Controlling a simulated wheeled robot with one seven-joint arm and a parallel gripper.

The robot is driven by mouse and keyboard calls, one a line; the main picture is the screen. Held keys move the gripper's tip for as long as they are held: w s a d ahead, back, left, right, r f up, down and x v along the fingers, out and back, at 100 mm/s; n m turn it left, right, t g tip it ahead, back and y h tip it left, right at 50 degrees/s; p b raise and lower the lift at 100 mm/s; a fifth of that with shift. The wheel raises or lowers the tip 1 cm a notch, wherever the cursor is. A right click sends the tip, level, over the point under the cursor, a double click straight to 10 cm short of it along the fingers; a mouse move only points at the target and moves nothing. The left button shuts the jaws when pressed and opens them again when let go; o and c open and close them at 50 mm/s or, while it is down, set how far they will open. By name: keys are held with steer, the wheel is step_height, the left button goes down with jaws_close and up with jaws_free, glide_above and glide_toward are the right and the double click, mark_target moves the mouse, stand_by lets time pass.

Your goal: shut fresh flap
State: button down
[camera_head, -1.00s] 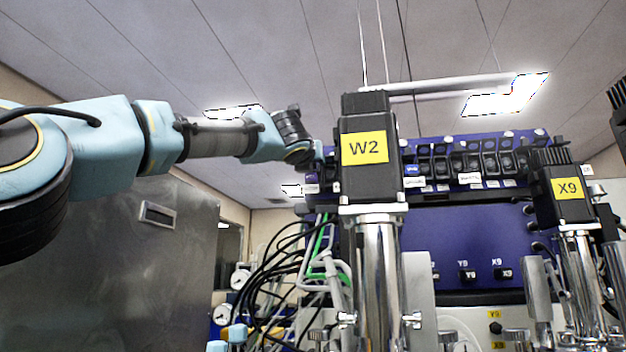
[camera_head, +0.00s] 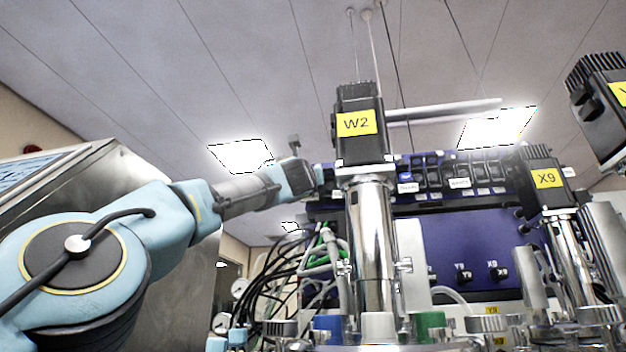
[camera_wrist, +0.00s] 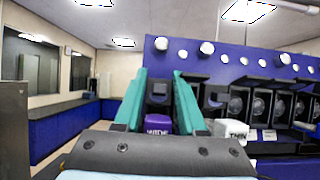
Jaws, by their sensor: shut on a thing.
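A row of black pump heads with flaps (camera_head: 433,170) runs along the top of the blue cabinet (camera_head: 460,240). In the wrist view several pump heads (camera_wrist: 262,105) with dark covers sticking out stand to the right. No label legibly reads "fresh", so I cannot tell which flap is the fresh one. In the wrist view my gripper (camera_wrist: 160,82) has its two teal fingers shut on a dark piece (camera_wrist: 158,96) at the row's left end. A purple label (camera_wrist: 158,123) shows below it. In the head view my gripper's tip is largely hidden near the W2 motor.
The W2 motor (camera_head: 358,125) on its steel column stands just right of my wrist. The X9 motor (camera_head: 546,180) and another motor stand further right. Black and green cables (camera_head: 290,280) hang below my wrist. A white label block (camera_wrist: 230,128) sits right of my fingers.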

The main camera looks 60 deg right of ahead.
steer(key=c, duration=0.8)
jaws_free()
steer(key=shift+s+a+f+b, duration=0.1)
steer(key=shift+a+f+b, duration=0.25)
steer(key=shift+b, duration=0.2)
steer(key=b+v, duration=0.9)
steer(key=v, duration=0.1)
steer(key=shift+r, duration=0.1)
